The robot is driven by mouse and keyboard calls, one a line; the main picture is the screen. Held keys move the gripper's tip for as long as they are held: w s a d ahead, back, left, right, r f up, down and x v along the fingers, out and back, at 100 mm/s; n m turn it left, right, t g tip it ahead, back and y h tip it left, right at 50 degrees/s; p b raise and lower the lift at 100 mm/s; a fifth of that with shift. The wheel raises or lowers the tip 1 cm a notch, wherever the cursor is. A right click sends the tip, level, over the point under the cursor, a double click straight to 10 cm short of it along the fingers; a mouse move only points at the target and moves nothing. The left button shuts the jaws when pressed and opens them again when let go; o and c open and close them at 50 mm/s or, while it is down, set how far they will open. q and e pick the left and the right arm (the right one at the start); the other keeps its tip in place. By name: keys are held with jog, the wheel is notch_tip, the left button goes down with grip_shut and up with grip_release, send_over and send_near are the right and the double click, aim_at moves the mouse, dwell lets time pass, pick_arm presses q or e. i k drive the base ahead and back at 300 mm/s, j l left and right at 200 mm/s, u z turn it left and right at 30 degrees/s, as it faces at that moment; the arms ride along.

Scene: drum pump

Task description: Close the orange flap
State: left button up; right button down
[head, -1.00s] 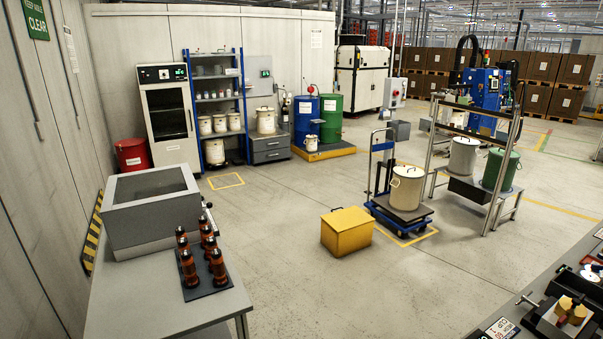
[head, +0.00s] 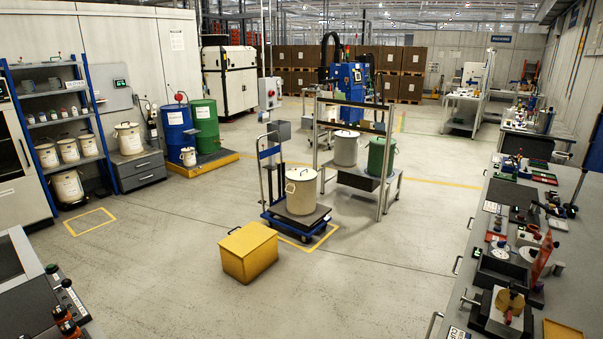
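I cannot make out with certainty which thing is the orange flap. An orange-yellow flat piece (head: 562,330) shows at the bottom edge of the right bench, cut off by the frame. A yellow-orange box (head: 249,253) with a flat top and a small handle stands on the floor in the middle; its top looks shut. Neither of my grippers is in view.
A grey bench (head: 430,270) with tools and small fixtures runs along the right. A blue cart (head: 297,222) carrying a cream drum (head: 301,192) stands behind the yellow box. A metal frame (head: 385,160) stands beyond it.

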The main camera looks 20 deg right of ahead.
aim_at(546, 247)
jog(key=i+z, duration=0.3)
jog(key=i, duration=0.45)
jog(key=i+z, duration=0.3)
jog(key=i, duration=0.45)
jog(key=i+z, duration=0.25)
jog(key=z, duration=0.15)
jog(key=i+z, duration=0.35)
jog(key=i+j+z, duration=0.15)
jog(key=z, duration=0.25)
jog(key=i+z, duration=0.6)
jog(key=k+j, duration=0.05)
